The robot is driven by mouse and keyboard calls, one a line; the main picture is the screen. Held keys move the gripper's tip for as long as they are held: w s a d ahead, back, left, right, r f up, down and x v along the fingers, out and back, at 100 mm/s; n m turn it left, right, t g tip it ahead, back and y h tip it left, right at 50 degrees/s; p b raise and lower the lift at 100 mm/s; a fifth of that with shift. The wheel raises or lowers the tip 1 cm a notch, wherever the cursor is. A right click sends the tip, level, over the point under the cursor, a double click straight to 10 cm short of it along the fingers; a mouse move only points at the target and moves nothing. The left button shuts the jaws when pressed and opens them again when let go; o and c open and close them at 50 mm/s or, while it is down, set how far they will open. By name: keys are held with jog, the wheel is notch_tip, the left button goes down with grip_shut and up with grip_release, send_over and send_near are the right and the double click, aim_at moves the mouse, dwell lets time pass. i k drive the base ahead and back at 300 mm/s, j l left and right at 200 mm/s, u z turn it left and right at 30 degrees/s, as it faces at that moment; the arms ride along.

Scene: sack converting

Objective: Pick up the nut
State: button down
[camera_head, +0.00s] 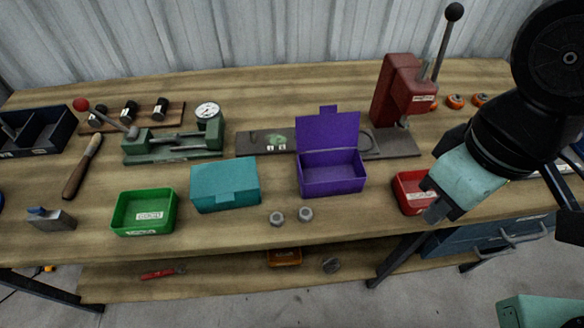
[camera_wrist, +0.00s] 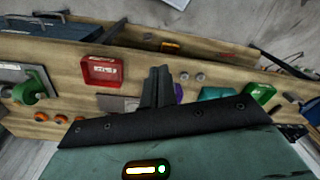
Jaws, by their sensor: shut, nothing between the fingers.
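Two small grey metal pieces sit side by side near the front edge of the bench, in front of the open purple box: a left one (camera_head: 277,218) and a right one (camera_head: 305,214). Both look like nuts, but they are too small to tell apart surely. They also show in the wrist view as one piece (camera_wrist: 184,76) and another piece (camera_wrist: 200,77), just right of my fingers. My gripper (camera_head: 436,213) is shut and empty. It hangs above the bench front by the red tray, well right of the nuts in the head view.
The purple box (camera_head: 332,181) stands with its lid up behind the nuts. A closed teal box (camera_head: 225,186) and a green tray (camera_head: 120,216) stand to the left. The red tray (camera_head: 401,181) is partly behind my gripper. A red press (camera_head: 395,88) stands at the back.

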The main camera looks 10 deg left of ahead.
aim_at(276, 219)
jog(key=j, duration=0.6)
jog(key=k+j+z, duration=0.1)
jog(key=j, duration=0.55)
jog(key=k+j, duration=0.15)
jog(key=j, duration=0.45)
jog(key=k+j, duration=0.1)
jog(key=j, duration=0.55)
jog(key=z, duration=0.05)
